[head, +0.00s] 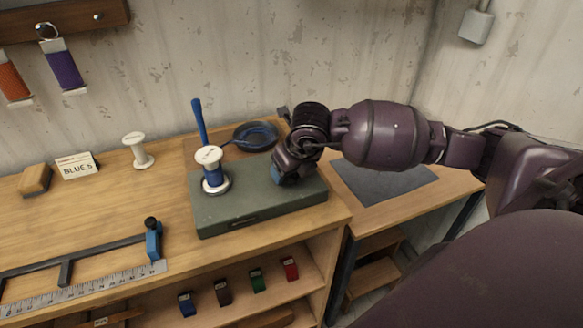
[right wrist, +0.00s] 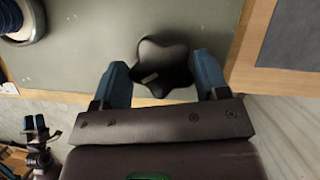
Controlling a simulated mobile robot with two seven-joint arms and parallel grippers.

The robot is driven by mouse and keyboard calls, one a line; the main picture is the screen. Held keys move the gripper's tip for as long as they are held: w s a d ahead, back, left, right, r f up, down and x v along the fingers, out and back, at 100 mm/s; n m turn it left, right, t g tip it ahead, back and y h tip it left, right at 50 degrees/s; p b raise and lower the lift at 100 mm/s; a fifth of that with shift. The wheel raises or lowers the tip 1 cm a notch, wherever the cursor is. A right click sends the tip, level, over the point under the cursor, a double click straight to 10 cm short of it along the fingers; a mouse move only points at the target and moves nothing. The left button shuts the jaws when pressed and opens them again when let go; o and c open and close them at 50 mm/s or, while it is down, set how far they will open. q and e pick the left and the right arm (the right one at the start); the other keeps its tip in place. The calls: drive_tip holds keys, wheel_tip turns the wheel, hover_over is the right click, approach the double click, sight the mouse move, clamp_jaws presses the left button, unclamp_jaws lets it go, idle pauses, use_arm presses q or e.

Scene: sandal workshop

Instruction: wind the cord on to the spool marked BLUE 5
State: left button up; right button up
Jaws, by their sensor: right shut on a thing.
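A white spool (head: 212,178) with blue cord around its middle stands upright on the left part of a green box (head: 250,208); its edge also shows in the right wrist view (right wrist: 22,20). A blue coil of cord (head: 256,136) lies behind the box. My right gripper (head: 283,176) is over the box's right part. In the right wrist view its blue fingers (right wrist: 168,84) are on either side of a black star-shaped knob (right wrist: 163,62), shut on it. My left gripper (right wrist: 35,125) shows small at the lower left; its opening is unclear.
A card reading BLUE 5 (head: 77,166), an empty white spool (head: 138,150) and a wooden block (head: 35,180) stand on the bench's left. A blue upright handle (head: 199,118) rises behind the box. A grey mat (head: 384,186) lies right.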

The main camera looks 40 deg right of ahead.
drive_tip(key=shift+w+m+h, duration=0.1)
drive_tip(key=shift+m+h, duration=0.5)
drive_tip(key=shift+m, duration=0.7)
drive_tip(key=o, duration=0.9)
drive_tip(key=shift+r, duration=0.1)
drive_tip(key=v, duration=1)
drive_tip(key=shift+a+r+p, duration=0.1)
drive_tip(key=shift+r+p, duration=0.2)
